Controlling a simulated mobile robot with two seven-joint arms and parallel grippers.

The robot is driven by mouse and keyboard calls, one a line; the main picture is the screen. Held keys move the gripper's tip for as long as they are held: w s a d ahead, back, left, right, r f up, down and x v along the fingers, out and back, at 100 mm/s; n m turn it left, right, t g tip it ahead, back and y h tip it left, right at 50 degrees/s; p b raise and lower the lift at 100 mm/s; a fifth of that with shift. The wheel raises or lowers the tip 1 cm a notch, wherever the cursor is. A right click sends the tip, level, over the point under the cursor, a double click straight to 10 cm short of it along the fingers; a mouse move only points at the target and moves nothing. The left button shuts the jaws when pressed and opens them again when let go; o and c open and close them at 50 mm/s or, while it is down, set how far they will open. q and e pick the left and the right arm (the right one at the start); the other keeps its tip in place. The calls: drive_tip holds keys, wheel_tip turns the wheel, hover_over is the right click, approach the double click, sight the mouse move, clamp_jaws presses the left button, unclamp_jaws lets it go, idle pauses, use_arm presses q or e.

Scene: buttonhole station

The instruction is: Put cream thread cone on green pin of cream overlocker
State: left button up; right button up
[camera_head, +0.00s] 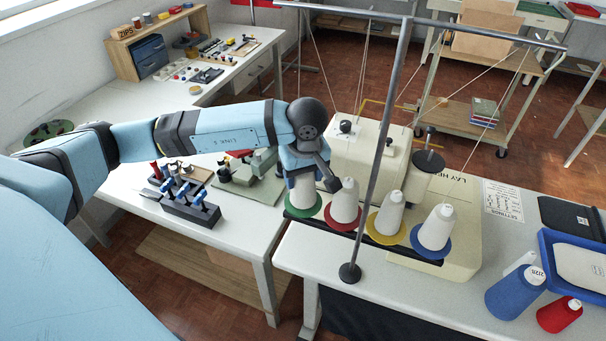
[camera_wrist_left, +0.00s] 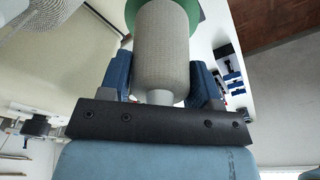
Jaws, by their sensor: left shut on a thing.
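My left gripper (camera_head: 310,180) is shut on the cream thread cone (camera_head: 303,196), with its jaws around the narrow top. The cone stands roughly upright over the green disc (camera_head: 305,211), at the left end of the thread stand of the cream overlocker (camera_head: 362,152). In the left wrist view the cone (camera_wrist_left: 162,50) lies between the two fingers, with the green disc (camera_wrist_left: 190,8) directly behind its wide base. The pin is hidden by the cone, and I cannot tell whether the base touches the disc. My right gripper is not in view.
Similar cones stand close by on the red (camera_head: 345,203), yellow (camera_head: 387,215) and blue (camera_head: 435,230) discs. A grey thread-stand pole (camera_head: 377,150) rises just right of my gripper. A dark block with blue-handled tools (camera_head: 188,203) stands left. Blue and red cones (camera_head: 515,292) are at right.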

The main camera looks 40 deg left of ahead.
use_arm(q)
drive_tip(key=shift+f, duration=0.1)
drive_tip(key=o, duration=1.1)
drive_tip(key=r, duration=0.4)
drive_tip(key=d+r+b, duration=0.1)
drive_tip(key=r, duration=0.4)
drive_tip(key=s+r, duration=0.1)
drive_tip(key=r, duration=0.3)
drive_tip(key=shift+d+r+b, duration=0.2)
drive_tip(key=shift+r+b, duration=0.1)
drive_tip(key=shift+r, duration=0.05)
